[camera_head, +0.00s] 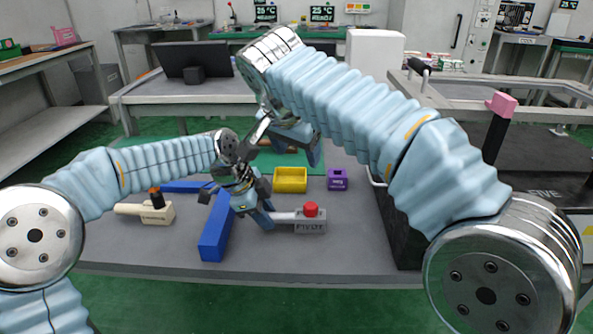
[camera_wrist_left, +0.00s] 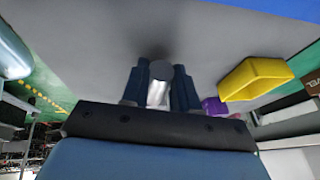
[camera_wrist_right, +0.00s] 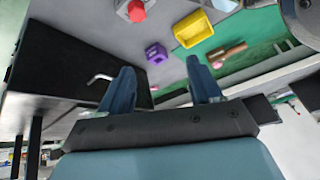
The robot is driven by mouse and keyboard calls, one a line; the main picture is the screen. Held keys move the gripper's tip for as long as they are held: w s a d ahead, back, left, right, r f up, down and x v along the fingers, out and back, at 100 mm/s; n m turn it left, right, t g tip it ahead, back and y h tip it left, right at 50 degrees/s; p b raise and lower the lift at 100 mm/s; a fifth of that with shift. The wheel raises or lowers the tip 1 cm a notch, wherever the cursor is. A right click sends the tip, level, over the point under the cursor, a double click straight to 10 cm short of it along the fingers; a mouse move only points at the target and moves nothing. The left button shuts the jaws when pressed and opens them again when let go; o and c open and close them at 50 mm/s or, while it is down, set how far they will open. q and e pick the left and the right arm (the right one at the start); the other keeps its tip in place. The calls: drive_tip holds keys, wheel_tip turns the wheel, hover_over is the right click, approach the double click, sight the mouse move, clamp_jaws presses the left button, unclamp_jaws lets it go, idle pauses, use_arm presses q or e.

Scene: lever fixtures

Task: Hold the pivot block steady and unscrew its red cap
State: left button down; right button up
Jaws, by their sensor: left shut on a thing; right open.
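The grey pivot block (camera_head: 310,226) stands upright on the table, with the red cap (camera_head: 311,209) on top and a pale round handle (camera_head: 284,217) out to its left. My left gripper (camera_head: 264,217) is shut on this handle, left of the block. In the left wrist view the handle's round end (camera_wrist_left: 160,72) sits between the fingers; the block is hidden there. My right gripper (camera_wrist_right: 161,82) is open and empty, above the back of the table, apart from the cap. The cap (camera_wrist_right: 136,11) and part of the block (camera_wrist_right: 122,8) show at the top of the right wrist view.
A yellow bin (camera_head: 290,181) and a purple block (camera_head: 337,180) lie behind the pivot block. A long blue bar (camera_head: 215,235) and a cream block (camera_head: 157,212) with a handle are to the left. A tall black box (camera_head: 408,235) bounds the right. The table front is clear.

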sight(309, 207)
drive_tip(key=f, duration=0.4)
drive_tip(key=w+d+f+g, duration=0.1)
drive_tip(key=f, duration=0.4)
drive_tip(key=d+f+g, duration=0.1)
drive_tip(key=f, duration=0.4)
drive_tip(key=shift+w+d+f+h, duration=0.2)
drive_tip(key=shift+w+f+h, duration=0.05)
drive_tip(key=shift+w+h, duration=0.05)
